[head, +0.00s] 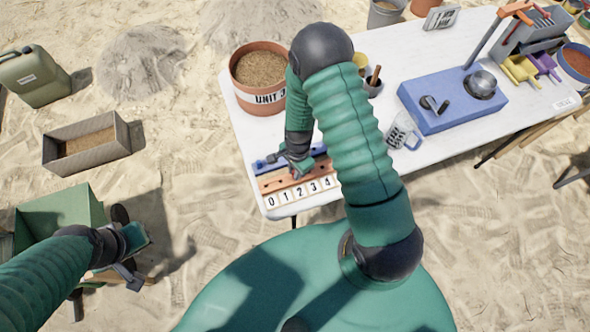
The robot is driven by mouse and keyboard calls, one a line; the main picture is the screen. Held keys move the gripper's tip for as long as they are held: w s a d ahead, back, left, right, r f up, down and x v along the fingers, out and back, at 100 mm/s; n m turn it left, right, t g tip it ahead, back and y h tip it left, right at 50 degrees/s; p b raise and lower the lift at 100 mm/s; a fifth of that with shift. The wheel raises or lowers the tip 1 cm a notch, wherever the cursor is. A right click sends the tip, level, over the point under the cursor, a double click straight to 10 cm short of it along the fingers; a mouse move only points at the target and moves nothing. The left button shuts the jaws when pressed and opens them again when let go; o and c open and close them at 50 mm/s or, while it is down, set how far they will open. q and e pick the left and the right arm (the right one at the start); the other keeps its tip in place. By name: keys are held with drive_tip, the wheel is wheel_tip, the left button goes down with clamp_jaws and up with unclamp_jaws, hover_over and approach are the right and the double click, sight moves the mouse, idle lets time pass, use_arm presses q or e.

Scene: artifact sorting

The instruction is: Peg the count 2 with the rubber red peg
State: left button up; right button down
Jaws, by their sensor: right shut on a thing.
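A row of number tiles (299,192) reading 0 to 4 lies along the table's near left edge. Behind it is an orange peg strip (273,184) with dark holes, and behind that a blue strip (268,165). My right gripper (298,171) is low over the orange strip, around the tiles 1 and 2. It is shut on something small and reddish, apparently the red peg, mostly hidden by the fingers. I cannot tell whether the peg is in a hole. My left gripper (136,274) is at lower left, off the table beside a green box; its finger gap is unclear.
The white table (370,165) carries a terracotta pot marked UNIT 3 (258,82), a small pot with a brown handle (373,82), a clear measuring jug (402,132) and a blue scale-like device (448,105). My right arm hides the table's middle. Sand surrounds the table.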

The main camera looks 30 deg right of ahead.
drive_tip(key=c, duration=1.3)
unclamp_jaws()
drive_tip(key=r, duration=1.6)
drive_tip(key=shift+w+d+r+p, duration=0.1)
drive_tip(key=shift+d+r+p, duration=0.25)
drive_tip(key=shift+d+p, duration=0.05)
drive_tip(key=s+a+r+n+t, duration=0.1)
drive_tip(key=r+n, duration=0.1)
drive_tip(key=n, duration=0.3)
drive_tip(key=s+a+r+n, duration=0.2)
drive_tip(key=n, duration=0.4)
drive_tip(key=s+a+r+n+t, duration=0.1)
drive_tip(key=a+r+n, duration=0.1)
drive_tip(key=n, duration=0.3)
drive_tip(key=shift+s+a+r+n+t+h, duration=0.2)
drive_tip(key=shift+r+n+t+h, duration=0.1)
drive_tip(key=shift+r, duration=0.3)
